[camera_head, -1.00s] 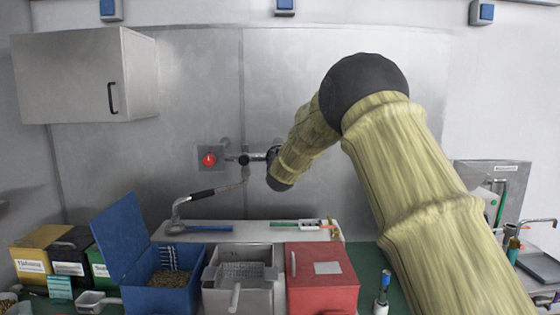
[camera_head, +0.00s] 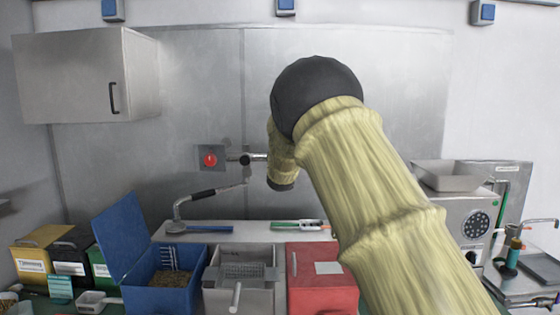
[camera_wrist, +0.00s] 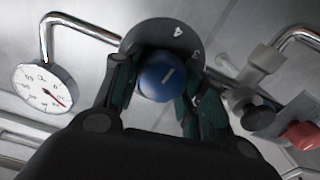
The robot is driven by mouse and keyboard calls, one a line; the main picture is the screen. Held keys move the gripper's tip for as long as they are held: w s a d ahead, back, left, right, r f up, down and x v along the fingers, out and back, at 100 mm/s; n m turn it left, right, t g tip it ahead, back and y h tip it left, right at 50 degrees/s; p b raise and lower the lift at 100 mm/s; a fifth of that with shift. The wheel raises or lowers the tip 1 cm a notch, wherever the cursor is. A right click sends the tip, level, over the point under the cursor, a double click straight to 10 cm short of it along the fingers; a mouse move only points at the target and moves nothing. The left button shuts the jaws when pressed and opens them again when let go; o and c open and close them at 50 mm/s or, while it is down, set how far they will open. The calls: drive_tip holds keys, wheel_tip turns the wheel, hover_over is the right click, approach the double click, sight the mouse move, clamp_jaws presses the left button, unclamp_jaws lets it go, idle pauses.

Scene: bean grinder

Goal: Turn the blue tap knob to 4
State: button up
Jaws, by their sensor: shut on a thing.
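In the wrist view the blue tap knob (camera_wrist: 157,77) sits between the two fingers of my gripper (camera_wrist: 155,88), which is shut on it. A short white line on the knob's face points up and right. Behind the knob is a dark round dial plate (camera_wrist: 150,33). A white 4 shows at its top right, and another digit, which looks like a 3, is lower right near the right finger. The white line points roughly between these two digits. The rest of the plate is hidden by knob and fingers. In the head view my arm hides the knob and my gripper.
A white round gauge (camera_wrist: 45,87) on a bent pipe is left of the knob in the wrist view. A pipe fitting with a black cap (camera_wrist: 251,106) and a red button (camera_wrist: 299,135) are at right. Below the wall panel stand a blue box (camera_head: 160,296) and red box (camera_head: 322,292).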

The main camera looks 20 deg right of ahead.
drive_tip(key=shift+f, duration=0.3)
drive_tip(key=o, duration=1)
drive_tip(key=shift+o, duration=0.2)
drive_tip(key=shift+r, duration=0.15)
drive_tip(key=shift+r, duration=0.1)
drive_tip(key=v, duration=1.2)
